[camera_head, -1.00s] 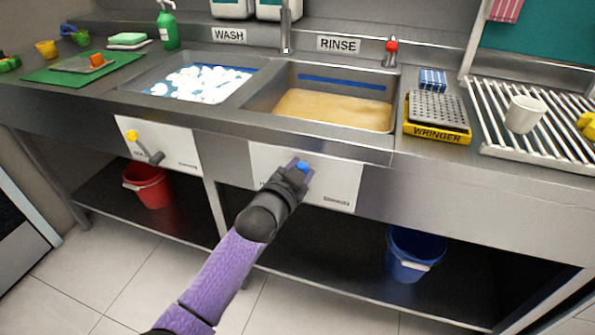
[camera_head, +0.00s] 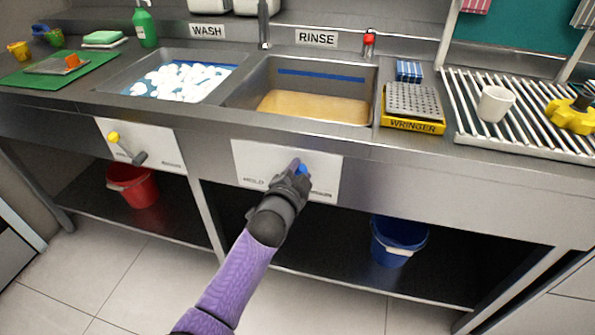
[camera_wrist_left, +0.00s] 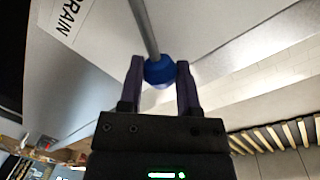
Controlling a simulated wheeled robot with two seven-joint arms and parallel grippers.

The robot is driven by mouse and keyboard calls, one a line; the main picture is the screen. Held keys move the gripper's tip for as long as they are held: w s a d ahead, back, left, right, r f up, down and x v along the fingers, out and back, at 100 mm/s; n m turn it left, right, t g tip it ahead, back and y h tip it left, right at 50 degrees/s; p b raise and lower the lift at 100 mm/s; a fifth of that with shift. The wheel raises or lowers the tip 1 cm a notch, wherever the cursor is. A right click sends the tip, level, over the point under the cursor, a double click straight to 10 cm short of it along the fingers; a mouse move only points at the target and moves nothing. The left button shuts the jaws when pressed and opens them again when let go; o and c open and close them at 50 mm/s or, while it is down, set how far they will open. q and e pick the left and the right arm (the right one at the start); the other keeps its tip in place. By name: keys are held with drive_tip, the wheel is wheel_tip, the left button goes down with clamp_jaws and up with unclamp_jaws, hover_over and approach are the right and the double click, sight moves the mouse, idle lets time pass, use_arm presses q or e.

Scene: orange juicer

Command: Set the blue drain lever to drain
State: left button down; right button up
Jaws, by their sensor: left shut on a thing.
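The blue drain lever's knob (camera_head: 302,169) shows on the white panel (camera_head: 244,160) below the RINSE basin. The knob sits right of the panel's middle, above and left of the DRAIN label (camera_head: 320,194). The HOLD label (camera_head: 254,182) is at the panel's left. My left gripper (camera_head: 297,172) is at the knob and hides most of the lever. In the left wrist view, the blue knob (camera_wrist_left: 159,70) is between the two fingers of my left gripper (camera_wrist_left: 158,78), with the grey lever rod (camera_wrist_left: 145,28) running up from it. My right gripper is out of view.
The RINSE basin (camera_head: 375,100) holds tan water. A similar panel with a yellow-knobbed lever (camera_head: 114,137) is at the left. A red bucket (camera_head: 135,186) and a blue bucket (camera_head: 398,240) stand on the lower shelf. The counter's front edge overhangs the panels.

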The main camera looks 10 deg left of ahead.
use_arm(q)
drive_tip(key=shift+f, duration=0.1)
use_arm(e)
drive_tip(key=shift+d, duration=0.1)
use_arm(q)
drive_tip(key=shift+c, duration=2)
unclamp_jaws()
drive_tip(key=shift+o, duration=0.6)
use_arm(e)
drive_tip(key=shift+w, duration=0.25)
use_arm(q)
drive_tip(key=s+p, duration=0.1)
drive_tip(key=s+r+p, duration=0.1)
drive_tip(key=s, duration=0.1)
drive_tip(key=s+p, duration=0.1)
drive_tip(key=s, duration=0.1)
drive_tip(key=shift+a+r+p, duration=0.25)
drive_tip(key=shift+p, duration=0.05)
drive_tip(key=s, duration=0.1)
drive_tip(key=s+p, duration=0.1)
drive_tip(key=s, duration=0.2)
drive_tip(key=shift+s+a+f, duration=0.1)
drive_tip(key=shift+s+a, duration=0.15)
drive_tip(key=shift+s, duration=0.15)
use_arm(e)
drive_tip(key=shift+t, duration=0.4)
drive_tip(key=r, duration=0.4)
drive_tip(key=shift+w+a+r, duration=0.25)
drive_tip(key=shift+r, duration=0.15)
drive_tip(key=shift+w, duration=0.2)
